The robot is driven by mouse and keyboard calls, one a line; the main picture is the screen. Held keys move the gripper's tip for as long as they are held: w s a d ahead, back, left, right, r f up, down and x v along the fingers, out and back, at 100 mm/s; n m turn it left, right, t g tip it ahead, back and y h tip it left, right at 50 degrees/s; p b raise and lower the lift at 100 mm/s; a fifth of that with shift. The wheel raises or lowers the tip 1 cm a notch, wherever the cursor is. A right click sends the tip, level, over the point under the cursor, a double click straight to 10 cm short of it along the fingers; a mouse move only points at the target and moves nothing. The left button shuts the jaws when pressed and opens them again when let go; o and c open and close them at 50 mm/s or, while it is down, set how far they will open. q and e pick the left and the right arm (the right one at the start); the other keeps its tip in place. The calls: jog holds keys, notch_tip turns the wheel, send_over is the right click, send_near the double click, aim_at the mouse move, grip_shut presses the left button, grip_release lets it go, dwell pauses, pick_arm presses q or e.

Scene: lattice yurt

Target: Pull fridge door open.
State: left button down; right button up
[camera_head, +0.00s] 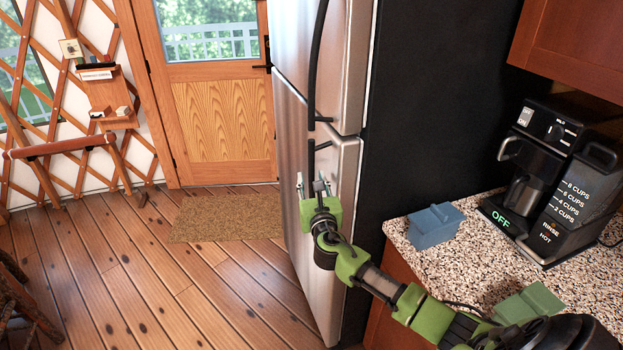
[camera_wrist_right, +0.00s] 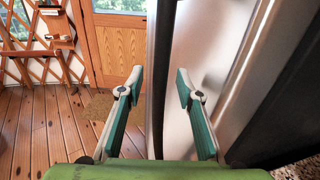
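The fridge has brushed-steel doors, an upper one (camera_head: 343,60) and a lower one (camera_head: 290,140), both looking shut, and a black side. A long black handle (camera_head: 316,60) runs down the upper door; a lower black handle (camera_head: 311,160) goes down behind my gripper. My right gripper (camera_head: 313,186) is at the lower handle. In the right wrist view its two teal fingers (camera_wrist_right: 158,92) are spread apart, with a black handle bar (camera_wrist_right: 158,60) showing between them. I cannot tell whether either finger touches it. My left gripper is not in view.
A speckled counter (camera_head: 480,262) stands right of the fridge with a coffee machine (camera_head: 560,180), a blue box (camera_head: 436,224) and a green box (camera_head: 528,303). A mat (camera_head: 225,217) lies before a wooden door (camera_head: 222,120).

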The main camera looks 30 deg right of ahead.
jog(key=shift+w+d, duration=0.15)
jog(key=shift+w, duration=0.15)
grip_shut()
jog(key=shift+a, duration=0.2)
